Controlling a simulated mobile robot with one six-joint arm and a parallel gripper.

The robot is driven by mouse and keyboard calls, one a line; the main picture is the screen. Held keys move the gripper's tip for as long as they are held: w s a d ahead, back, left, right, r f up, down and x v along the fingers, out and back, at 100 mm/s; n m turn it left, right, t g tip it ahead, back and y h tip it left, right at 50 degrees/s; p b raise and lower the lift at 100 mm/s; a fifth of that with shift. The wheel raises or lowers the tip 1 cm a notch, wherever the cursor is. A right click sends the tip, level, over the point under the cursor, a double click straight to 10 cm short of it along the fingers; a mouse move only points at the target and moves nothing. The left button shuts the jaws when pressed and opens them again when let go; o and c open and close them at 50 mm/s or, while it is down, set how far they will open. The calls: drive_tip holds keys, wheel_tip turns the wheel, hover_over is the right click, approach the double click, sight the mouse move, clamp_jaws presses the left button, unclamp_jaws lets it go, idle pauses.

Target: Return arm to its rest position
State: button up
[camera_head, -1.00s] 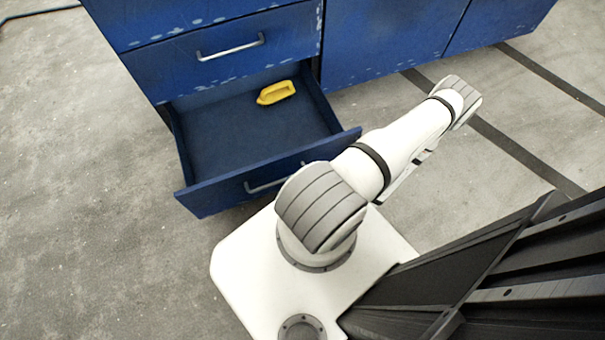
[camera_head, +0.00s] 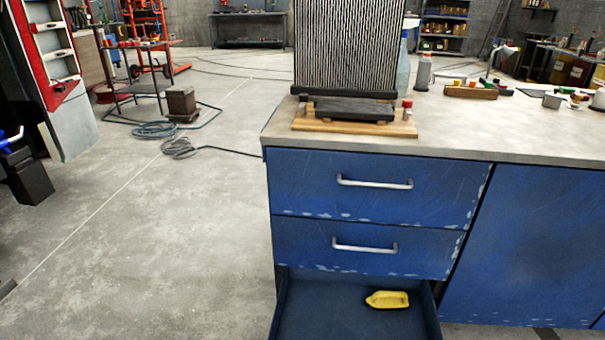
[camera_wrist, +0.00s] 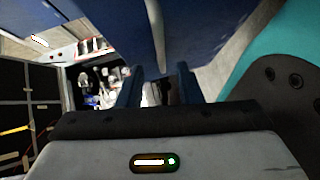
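My gripper (camera_wrist: 158,88) shows in the wrist view, its two dark fingers standing apart with nothing seen between them. My arm and gripper are not in the head view now, so the arm's full pose is hidden. In the head view, the lowest shown drawer (camera_head: 310,322) of the blue cabinet is pulled open. A yellow boat-shaped object (camera_head: 388,299) lies inside it, towards the back.
The blue cabinet (camera_head: 530,245) fills the right side. On its worktop (camera_head: 470,130) stand a finned dark block (camera_head: 345,45) on a wooden board, bottles and small parts. Cables (camera_head: 180,147) and a brown block (camera_head: 181,104) lie on the left floor. Near floor at left is clear.

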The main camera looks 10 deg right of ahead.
drive_tip(key=w+d+r+n+g+y+p, duration=0.1)
drive_tip(key=w+r+n+g+p, duration=0.3)
drive_tip(key=r+n, duration=0.65)
drive_tip(key=w+d+r+n+g+p, duration=0.1)
drive_tip(key=r+n+g+p, duration=0.45)
drive_tip(key=r, duration=0.75)
drive_tip(key=w+r+n+g+y+p, duration=0.1)
drive_tip(key=w+r+n+g+p, duration=0.3)
drive_tip(key=r+n, duration=0.75)
drive_tip(key=a+r+n+h+p, duration=0.3)
drive_tip(key=r+n, duration=0.4)
drive_tip(key=r, duration=0.4)
drive_tip(key=a+r+n+t+h+p, duration=0.1)
drive_tip(key=a+r+n+h+p, duration=0.2)
drive_tip(key=a+r+n, duration=0.2)
drive_tip(key=a+r+n+h+p, duration=0.3)
drive_tip(key=r+n, duration=0.7)
drive_tip(key=r, duration=0.7)
drive_tip(key=shift+s+a+r+t+h+p, duration=0.35)
drive_tip(key=shift+s+a+p, duration=0.1)
drive_tip(key=shift+p, duration=0.1)
drive_tip(key=shift+n, duration=0.25)
